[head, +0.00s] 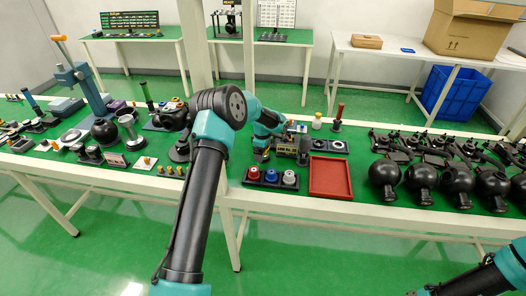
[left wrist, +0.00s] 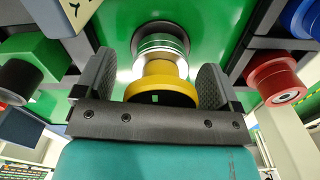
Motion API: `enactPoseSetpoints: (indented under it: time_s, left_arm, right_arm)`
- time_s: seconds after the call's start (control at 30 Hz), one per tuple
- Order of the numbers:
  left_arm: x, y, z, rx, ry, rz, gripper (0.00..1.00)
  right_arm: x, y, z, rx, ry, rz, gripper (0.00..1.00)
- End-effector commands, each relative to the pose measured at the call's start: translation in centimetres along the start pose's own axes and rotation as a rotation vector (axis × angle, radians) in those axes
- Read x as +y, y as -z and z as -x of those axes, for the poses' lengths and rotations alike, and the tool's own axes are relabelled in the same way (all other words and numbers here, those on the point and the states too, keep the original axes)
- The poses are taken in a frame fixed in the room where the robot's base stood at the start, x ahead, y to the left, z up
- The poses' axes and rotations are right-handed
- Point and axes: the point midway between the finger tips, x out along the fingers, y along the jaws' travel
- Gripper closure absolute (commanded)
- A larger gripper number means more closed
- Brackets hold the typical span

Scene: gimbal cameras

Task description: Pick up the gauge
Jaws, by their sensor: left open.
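My left arm reaches over the bench in the head view, and its gripper (head: 262,153) points down near the back of the parts rack. In the left wrist view the left gripper (left wrist: 168,88) is open, with one dark finger on each side of a round part with a yellow ring (left wrist: 161,91) and a silver body. This part may be the gauge; I cannot tell for sure. It stands on a green surface, and I see no clear contact with the fingers. The part is hard to make out in the head view. My right gripper is outside the frames.
A rack with blue, red and white parts (head: 271,178) and an empty red tray (head: 330,177) lie nearby on the bench. Several black round fixtures (head: 422,178) fill the right side. In the wrist view a red cylinder (left wrist: 273,77) and a green block (left wrist: 32,60) flank the gripper.

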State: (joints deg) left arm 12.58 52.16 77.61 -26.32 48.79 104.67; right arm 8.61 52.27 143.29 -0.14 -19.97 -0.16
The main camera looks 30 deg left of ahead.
Motion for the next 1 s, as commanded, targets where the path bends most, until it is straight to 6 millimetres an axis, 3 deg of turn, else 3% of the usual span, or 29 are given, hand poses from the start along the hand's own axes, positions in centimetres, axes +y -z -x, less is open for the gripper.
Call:
enactPoseSetpoints:
  time_s: [0.17,0.77,1.0]
  left_arm:
    - [0.0,0.0,0.03,0.0,0.0,0.0,0.12]
    - [0.0,0.0,0.04,0.0,0.0,0.0,0.68]
    - [0.02,0.0,0.14,0.0,-0.001,0.0,0.68]
  right_arm:
    - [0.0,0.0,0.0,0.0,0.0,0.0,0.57]
    - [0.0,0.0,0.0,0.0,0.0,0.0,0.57]
    - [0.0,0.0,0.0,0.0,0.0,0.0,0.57]
